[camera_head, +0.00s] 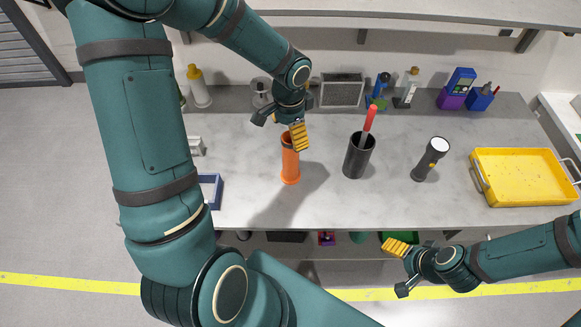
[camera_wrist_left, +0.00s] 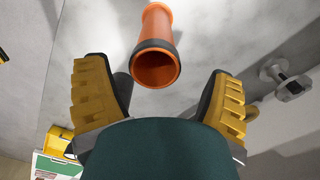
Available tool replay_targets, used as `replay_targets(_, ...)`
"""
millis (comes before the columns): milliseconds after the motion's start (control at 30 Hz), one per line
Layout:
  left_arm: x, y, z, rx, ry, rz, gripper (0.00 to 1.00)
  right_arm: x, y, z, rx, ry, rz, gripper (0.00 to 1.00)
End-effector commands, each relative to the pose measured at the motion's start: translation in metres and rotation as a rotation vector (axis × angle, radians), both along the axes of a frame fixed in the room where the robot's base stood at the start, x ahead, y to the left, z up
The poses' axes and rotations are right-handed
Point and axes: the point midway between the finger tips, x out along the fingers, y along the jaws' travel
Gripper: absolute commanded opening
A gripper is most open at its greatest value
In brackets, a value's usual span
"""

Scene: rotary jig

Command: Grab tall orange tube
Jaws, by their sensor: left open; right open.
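The tall orange tube (camera_head: 290,165) stands upright on the grey worktop, with a dark ring at its open top. In the left wrist view the tube (camera_wrist_left: 157,45) shows its open mouth between and beyond my finger pads. My left gripper (camera_head: 284,125) is open above and around the tube's top in the head view, and its yellow pads (camera_wrist_left: 157,95) show either side in the wrist view. I cannot tell whether a finger touches the tube. My right gripper (camera_head: 400,268) is open and empty, low in front of the worktop's front edge.
A black cup (camera_head: 356,160) with a red-handled tool stands right of the tube. A flashlight (camera_head: 428,162) and a yellow tray (camera_head: 525,190) are further right. Bottles and a grey box (camera_head: 342,91) line the back. A blue bin (camera_head: 209,190) sits at left.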

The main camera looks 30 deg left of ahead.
Motion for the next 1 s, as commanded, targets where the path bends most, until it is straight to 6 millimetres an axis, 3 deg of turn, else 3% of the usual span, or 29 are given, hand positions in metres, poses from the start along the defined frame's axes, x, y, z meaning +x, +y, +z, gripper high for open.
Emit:
replay_targets(300,-0.004,-0.005,-0.043,-0.001,0.004,0.001,0.83,0.000,0.000,-0.005,-0.001,0.000,0.000,0.79)
replay_targets(600,-0.003,-0.004,-0.046,0.000,0.001,0.000,0.83,0.000,0.000,-0.005,-0.001,0.000,0.000,0.79)
replay_targets(667,-0.003,-0.004,-0.046,0.000,0.001,0.000,0.65,0.000,0.000,-0.005,-0.001,0.000,0.000,0.79)
replay_targets(833,-0.003,-0.005,-0.046,0.000,0.001,0.000,0.06,0.000,0.000,-0.005,-0.001,0.000,0.000,0.79)
replay_targets(1000,-0.003,-0.005,-0.046,0.000,0.001,0.000,0.03,0.000,0.000,-0.005,-0.001,0.000,0.000,0.79)
